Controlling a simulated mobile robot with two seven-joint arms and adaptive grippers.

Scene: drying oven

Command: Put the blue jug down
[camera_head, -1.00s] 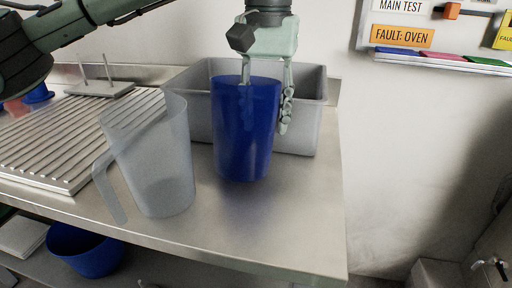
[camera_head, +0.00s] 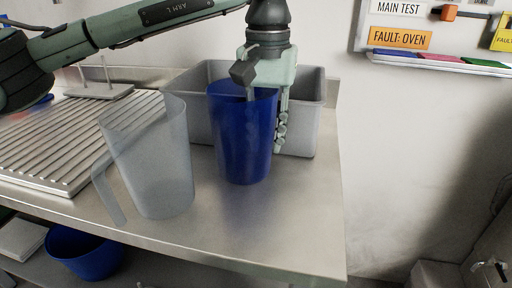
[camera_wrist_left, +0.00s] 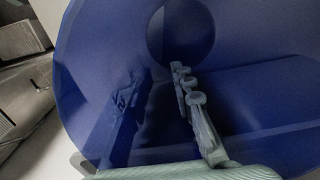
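The blue jug (camera_head: 241,140) stands upright on the steel counter, in front of the grey bin; its base appears to rest on the top. My left gripper (camera_head: 265,110) comes down over its rim from above. One finger reaches inside the jug, and the other hangs outside along its right side. There is a clear gap between the fingers, and they do not look closed on the wall. The left wrist view looks down into the jug (camera_wrist_left: 270,90), with one finger inside it. The jug's handle is not visible. My right gripper is in neither view.
A clear jug (camera_head: 152,165) with a handle stands close to the left of the blue one. The grey bin (camera_head: 312,120) is right behind. A ribbed tray (camera_head: 60,150) lies at the left. The counter is bare in front and to the right, up to its edge.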

